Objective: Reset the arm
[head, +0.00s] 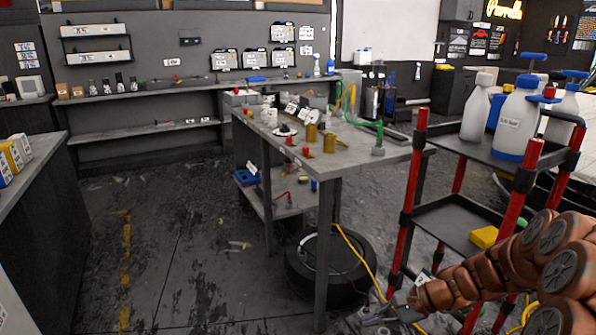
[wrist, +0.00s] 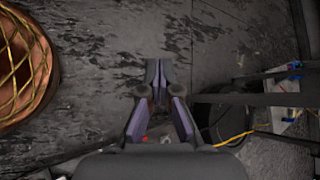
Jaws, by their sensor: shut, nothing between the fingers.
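My gripper (wrist: 161,72) points down toward the dark, stained floor (wrist: 110,60) in the wrist view. Its two fingers meet at the tips with nothing between them. In the head view, my gripper (head: 376,318) is low at the bottom edge, beside the red-posted cart, and is partly cut off. My copper-coloured arm reaches in from the lower right of that view.
A red-posted cart (head: 468,217) with spray bottles (head: 516,120) stands close by on the right. A grey workbench (head: 340,150) holds several small items, with a tyre (head: 300,262) beneath it. A yellow cable (head: 362,262) runs along the floor. Open floor (head: 190,240) lies to the left.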

